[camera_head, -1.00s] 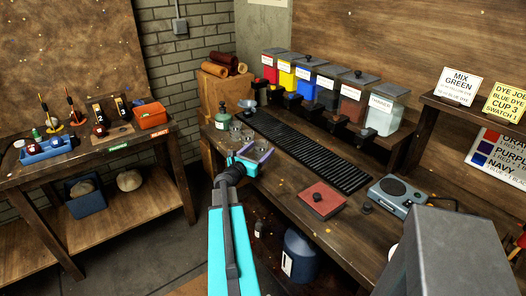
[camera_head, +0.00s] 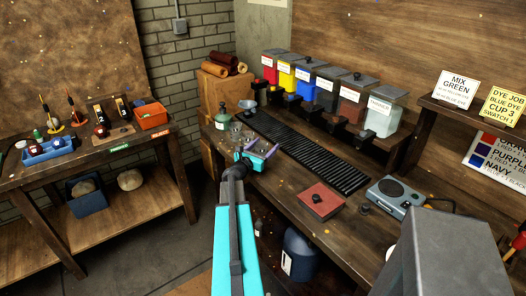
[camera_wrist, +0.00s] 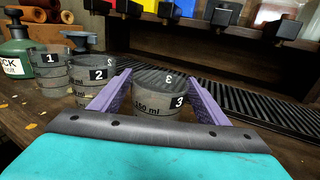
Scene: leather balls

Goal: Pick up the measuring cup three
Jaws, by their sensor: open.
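The measuring cup three (camera_wrist: 158,99) is a clear grey cup marked "3" on a dark label. In the wrist view it stands upright between the two purple fingers of my gripper (camera_wrist: 158,92), with a gap visible beside it. My gripper is open and not closed on it. In the head view my gripper (camera_head: 257,152) is over the front left part of the workbench, just in front of the group of clear cups. The lower front of cup three is hidden by my gripper body in the wrist view.
Cup 1 (camera_wrist: 50,68) and cup 2 (camera_wrist: 92,74) stand close to the left of cup three. A green bottle (camera_wrist: 16,48) is further left. A black ribbed mat (camera_head: 305,152) runs behind, under several coloured dye bins. A red block (camera_head: 320,200) lies to the right.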

